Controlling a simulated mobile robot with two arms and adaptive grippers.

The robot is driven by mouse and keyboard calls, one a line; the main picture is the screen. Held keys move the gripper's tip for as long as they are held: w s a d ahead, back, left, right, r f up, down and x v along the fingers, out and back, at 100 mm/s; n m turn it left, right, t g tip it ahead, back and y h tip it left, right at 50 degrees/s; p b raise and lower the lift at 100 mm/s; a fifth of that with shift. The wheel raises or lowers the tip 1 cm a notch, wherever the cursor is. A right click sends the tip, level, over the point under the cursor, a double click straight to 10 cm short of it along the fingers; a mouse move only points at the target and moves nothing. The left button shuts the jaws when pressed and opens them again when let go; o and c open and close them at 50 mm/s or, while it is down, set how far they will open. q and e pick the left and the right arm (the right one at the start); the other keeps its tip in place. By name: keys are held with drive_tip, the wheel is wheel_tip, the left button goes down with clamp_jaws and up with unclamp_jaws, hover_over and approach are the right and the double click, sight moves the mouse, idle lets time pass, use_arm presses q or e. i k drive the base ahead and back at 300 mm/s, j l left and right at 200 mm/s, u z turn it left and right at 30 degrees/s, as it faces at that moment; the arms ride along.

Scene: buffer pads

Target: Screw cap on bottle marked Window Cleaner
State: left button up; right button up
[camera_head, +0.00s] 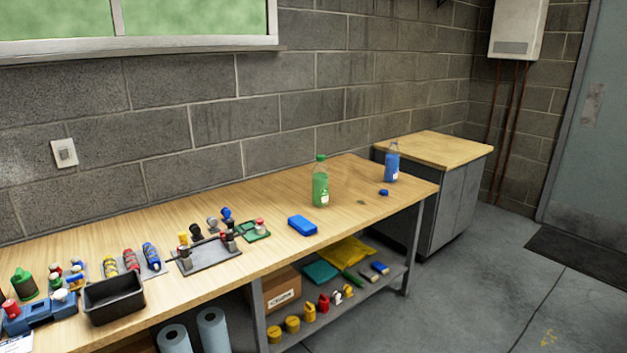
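A clear bottle of blue liquid (391,164) stands upright near the right end of the wooden workbench. It has a small white label, too small to read, and its neck looks open. A small blue cap (384,192) lies on the bench just in front of it. A bottle of green liquid (320,182) stands to the left with a green cap on its neck and a small label, also unreadable. I cannot tell from lettering which bottle is marked Window Cleaner. Neither of my grippers shows in the head view.
A blue block or sponge (302,225) lies left of the bottles. A dark rack (207,256), a black bin (112,298) and several small parts crowd the bench's left half. The lower shelf (338,310) holds several items. A cabinet (440,185) stands behind the bench's right end.

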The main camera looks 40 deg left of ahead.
sight(393, 158)
drive_tip(key=i+l+u, duration=0.1)
drive_tip(key=i+u, duration=0.15)
drive_tip(key=u, duration=0.2)
drive_tip(key=i+l+u, duration=0.2)
drive_tip(key=u, duration=0.2)
drive_tip(key=i+l+u, duration=0.25)
drive_tip(key=u, duration=0.2)
drive_tip(key=i+l+u, duration=0.15)
drive_tip(key=l+u, duration=0.25)
drive_tip(key=i+l, duration=0.15)
drive_tip(key=l, duration=0.25)
drive_tip(key=i+l+u, duration=0.1)
drive_tip(key=l, duration=0.35)
drive_tip(key=i+l, duration=0.15)
drive_tip(key=l, duration=0.25)
drive_tip(key=i+l+u, duration=0.1)
drive_tip(key=l, duration=0.35)
drive_tip(key=i+l, duration=0.1)
drive_tip(key=l, duration=0.35)
drive_tip(key=i+l+u, duration=0.1)
drive_tip(key=l, duration=0.35)
